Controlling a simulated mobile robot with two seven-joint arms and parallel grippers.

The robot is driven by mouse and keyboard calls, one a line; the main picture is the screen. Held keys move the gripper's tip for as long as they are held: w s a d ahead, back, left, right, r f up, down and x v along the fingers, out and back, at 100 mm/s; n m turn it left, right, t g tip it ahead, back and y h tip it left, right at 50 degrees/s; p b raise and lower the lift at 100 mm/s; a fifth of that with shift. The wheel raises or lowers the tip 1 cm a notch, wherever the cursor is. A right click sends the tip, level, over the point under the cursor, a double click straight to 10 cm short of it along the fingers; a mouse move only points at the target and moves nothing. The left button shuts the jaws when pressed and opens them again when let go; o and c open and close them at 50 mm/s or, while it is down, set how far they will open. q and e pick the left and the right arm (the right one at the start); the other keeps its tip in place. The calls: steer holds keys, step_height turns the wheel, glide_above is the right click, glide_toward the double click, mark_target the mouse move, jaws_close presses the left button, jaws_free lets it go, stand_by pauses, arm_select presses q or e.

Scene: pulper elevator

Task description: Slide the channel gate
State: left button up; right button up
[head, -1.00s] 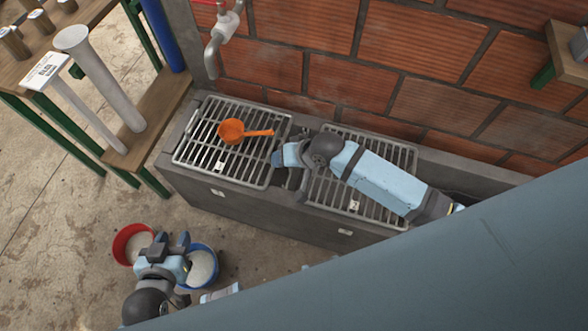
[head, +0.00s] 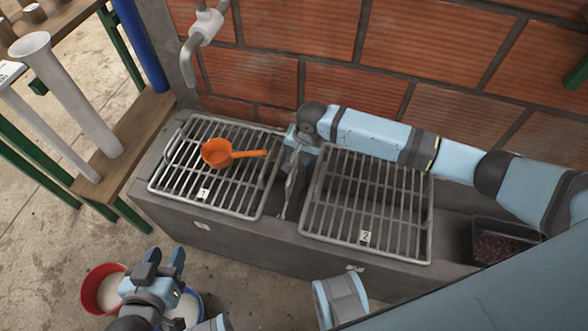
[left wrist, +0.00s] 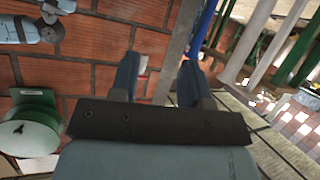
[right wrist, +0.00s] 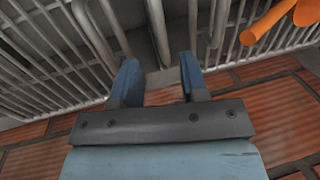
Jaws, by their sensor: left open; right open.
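The grey metal channel gate (head: 292,182) stands in the gap between the two grates on the concrete trough. My right gripper (head: 297,146) is at the wall end of that gap, beside the gate's far end, and its fingertips are partly hidden in the head view. In the right wrist view its open fingers (right wrist: 158,82) point toward a grey upright bar (right wrist: 158,25), which I take to be the gate; I cannot tell if they touch it. My left gripper (head: 165,257) is open and empty above the buckets, away from the trough.
The left grate (head: 235,208) carries an orange scoop (head: 216,153). The right grate (head: 416,252) is empty. A red bucket (head: 95,289) and a blue bucket (head: 197,298) stand on the floor in front. A brick wall (head: 420,60) closes the back; a dark tray (head: 492,240) sits at right.

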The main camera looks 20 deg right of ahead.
mark_target(294, 169)
steer(key=shift+w+a+f+b, duration=0.2)
steer(key=shift+f+b, duration=0.1)
steer(key=shift+f, duration=0.8)
steer(key=shift+w+a+f+b, duration=0.15)
steer(key=shift+f+b, duration=0.2)
steer(key=shift+f, duration=0.75)
steer(key=shift+w+a+f+b, duration=0.1)
steer(key=shift+a+f+b, duration=0.15)
steer(key=shift+f, duration=0.85)
arm_select(q)
steer(key=r, duration=0.1)
steer(key=w+d+r+t+h, duration=0.1)
steer(key=r, duration=0.1)
steer(key=d+r+t, duration=0.1)
steer(key=shift+w+d+r, duration=0.1)
steer(key=shift+w+r, duration=0.05)
steer(key=shift+w, duration=0.25)
